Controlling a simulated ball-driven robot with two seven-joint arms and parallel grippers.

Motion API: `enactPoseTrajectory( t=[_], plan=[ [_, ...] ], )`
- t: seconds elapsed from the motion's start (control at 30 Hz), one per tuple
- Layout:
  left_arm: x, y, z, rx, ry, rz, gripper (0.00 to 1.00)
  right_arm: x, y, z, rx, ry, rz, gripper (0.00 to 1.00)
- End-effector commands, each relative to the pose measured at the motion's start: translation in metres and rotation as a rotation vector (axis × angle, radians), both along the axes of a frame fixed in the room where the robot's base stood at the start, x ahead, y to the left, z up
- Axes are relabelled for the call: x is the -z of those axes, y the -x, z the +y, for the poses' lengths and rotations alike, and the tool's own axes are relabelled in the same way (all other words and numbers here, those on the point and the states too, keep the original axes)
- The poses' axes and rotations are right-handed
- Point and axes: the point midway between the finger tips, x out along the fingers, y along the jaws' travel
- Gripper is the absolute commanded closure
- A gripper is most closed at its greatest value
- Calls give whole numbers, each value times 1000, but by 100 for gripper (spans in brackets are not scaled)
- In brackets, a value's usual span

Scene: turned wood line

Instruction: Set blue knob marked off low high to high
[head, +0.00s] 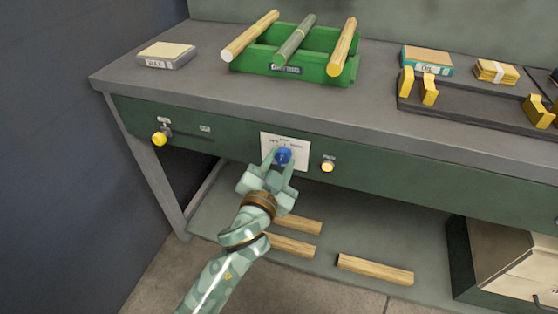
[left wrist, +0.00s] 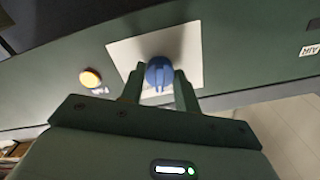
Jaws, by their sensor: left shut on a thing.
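The blue knob (head: 283,156) sits on a white label plate (head: 299,144) on the green front panel of the bench. The plate's markings are too small to read. My left gripper (head: 281,161) is at the knob, with a finger on each side of it, and is shut on it. In the left wrist view the blue knob (left wrist: 159,72) shows between the two fingertips (left wrist: 157,80), in front of the white plate (left wrist: 192,48). Its raised grip points down toward the gripper in that view. My right gripper is not in view.
A lit orange button (head: 327,166) is right of the plate, and a yellow knob (head: 159,139) is at the panel's left. A green rack (head: 345,78) with wooden rods stands on the bench top. Wooden pieces (head: 375,269) lie on the lower shelf.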

Motion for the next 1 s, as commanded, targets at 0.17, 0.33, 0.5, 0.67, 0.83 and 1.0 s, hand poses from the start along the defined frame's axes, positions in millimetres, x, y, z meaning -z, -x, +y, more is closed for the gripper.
enactPoseTrajectory(
  t=[0.17, 0.33, 0.5, 0.67, 0.83, 1.0],
  plan=[
    [-3, 1, 0, 1, -146, -47, 91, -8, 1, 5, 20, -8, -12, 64],
    [-2, 1, 0, 1, -277, -90, 91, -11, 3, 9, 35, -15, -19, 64],
    [-1, 0, 0, 1, -385, -125, 91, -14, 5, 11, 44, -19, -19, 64],
    [-1, 0, 0, 1, -458, -148, 91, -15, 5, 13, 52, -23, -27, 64],
    [0, 0, 0, 1, -505, -162, 91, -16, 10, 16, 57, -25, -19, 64],
    [1, 0, 0, 2, -522, -168, 91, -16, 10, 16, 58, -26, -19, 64]
  ],
)
